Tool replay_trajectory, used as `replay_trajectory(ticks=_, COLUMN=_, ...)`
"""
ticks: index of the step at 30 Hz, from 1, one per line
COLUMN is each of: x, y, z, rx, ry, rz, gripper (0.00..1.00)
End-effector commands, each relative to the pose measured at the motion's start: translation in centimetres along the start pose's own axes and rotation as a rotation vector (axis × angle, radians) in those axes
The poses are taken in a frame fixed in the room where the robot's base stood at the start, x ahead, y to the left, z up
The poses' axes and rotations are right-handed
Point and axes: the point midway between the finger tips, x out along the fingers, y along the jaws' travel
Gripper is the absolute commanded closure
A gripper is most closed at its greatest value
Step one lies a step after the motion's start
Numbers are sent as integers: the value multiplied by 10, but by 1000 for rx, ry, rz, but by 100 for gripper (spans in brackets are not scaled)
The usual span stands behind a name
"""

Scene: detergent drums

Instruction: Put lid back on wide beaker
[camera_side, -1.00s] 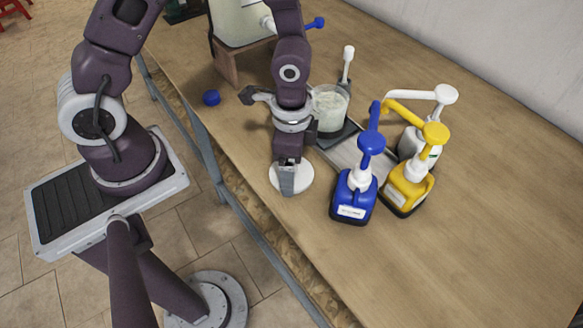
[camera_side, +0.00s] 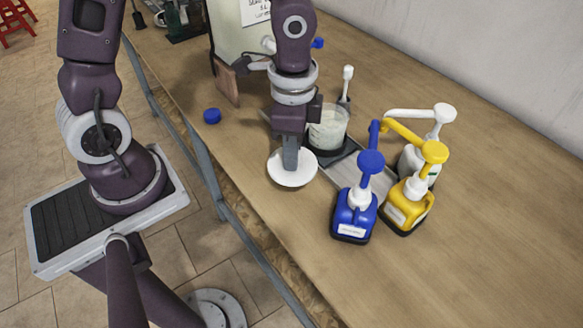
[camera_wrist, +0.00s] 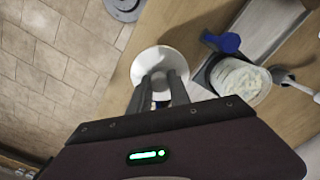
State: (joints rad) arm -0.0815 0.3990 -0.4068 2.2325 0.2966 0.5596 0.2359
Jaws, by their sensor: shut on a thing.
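The white round lid (camera_side: 293,175) is in my gripper (camera_side: 291,160), whose fingers are shut on its middle. The lid looks raised above the table, near its front edge. In the wrist view the lid (camera_wrist: 160,63) shows beyond my gripper's fingers (camera_wrist: 160,80). The wide beaker (camera_side: 328,130) is clear, open-topped and holds a pale foamy content. It stands on a dark base behind and to the right of the lid, partly hidden by my gripper. The beaker also shows right of the lid in the wrist view (camera_wrist: 238,82).
Blue (camera_side: 354,212) and yellow (camera_side: 406,205) pump bottles and a white pump bottle (camera_side: 414,158) stand to the right, beside a grey tray (camera_side: 350,165). A blue cap (camera_side: 212,116) lies left. A large pale drum (camera_side: 236,40) stands behind. The right front table is clear.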

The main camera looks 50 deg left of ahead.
Motion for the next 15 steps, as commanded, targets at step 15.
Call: replay_trajectory(ticks=15, x=-78, y=-138, z=-58, rx=-3, ry=1, rz=1, gripper=100)
